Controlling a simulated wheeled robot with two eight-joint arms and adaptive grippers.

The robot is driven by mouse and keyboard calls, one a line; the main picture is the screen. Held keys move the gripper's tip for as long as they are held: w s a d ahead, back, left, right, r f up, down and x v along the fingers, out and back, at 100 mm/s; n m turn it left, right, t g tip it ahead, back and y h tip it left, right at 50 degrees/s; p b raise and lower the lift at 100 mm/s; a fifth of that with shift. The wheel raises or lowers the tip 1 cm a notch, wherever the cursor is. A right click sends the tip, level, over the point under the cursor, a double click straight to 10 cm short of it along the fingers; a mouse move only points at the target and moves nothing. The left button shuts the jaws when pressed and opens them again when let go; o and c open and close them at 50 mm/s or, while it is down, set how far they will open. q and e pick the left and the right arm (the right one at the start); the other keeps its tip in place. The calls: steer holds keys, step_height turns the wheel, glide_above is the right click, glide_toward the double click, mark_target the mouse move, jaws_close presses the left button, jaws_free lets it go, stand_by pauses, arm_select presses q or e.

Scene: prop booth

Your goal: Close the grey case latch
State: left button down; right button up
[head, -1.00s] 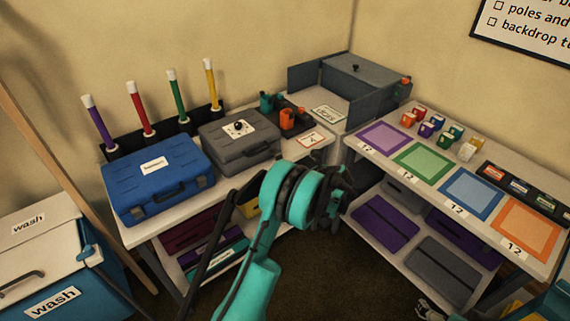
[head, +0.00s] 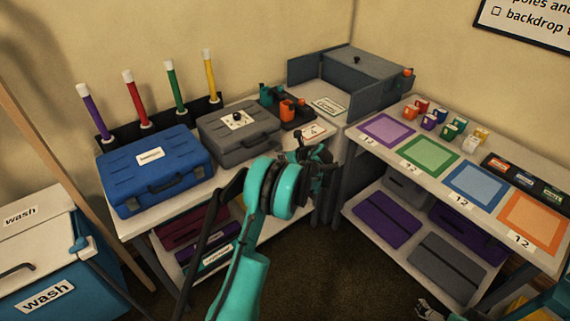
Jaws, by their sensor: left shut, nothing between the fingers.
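The grey case (head: 255,138) lies with its lid down on the left table, beside the blue case. A white plate with a black knob (head: 237,117) sits on its lid, and a dark handle is on its front. The latch position is too small to tell. My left gripper (head: 320,158) is shut and empty, in front of the table and to the right of the grey case, apart from it. My teal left arm hides part of the table's front edge. My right gripper (head: 430,309) shows only partly at the bottom edge; its fingers are unclear.
A blue case (head: 150,183) stands left of the grey one. Coloured poles (head: 137,100) stand in a rack behind. Orange and green items (head: 287,107) and a card lie to the right. A grey open-sided box (head: 365,75) fills the corner. The right table holds coloured mats.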

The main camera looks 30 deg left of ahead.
arm_select(q)
steer(key=shift+w+a+r, duration=0.1)
steer(key=shift+r, duration=0.1)
stand_by(0.3)
steer(key=shift+r+g+h+p, duration=0.25)
steer(key=shift+g+h+p, duration=0.15)
steer(key=shift+h+p, duration=0.25)
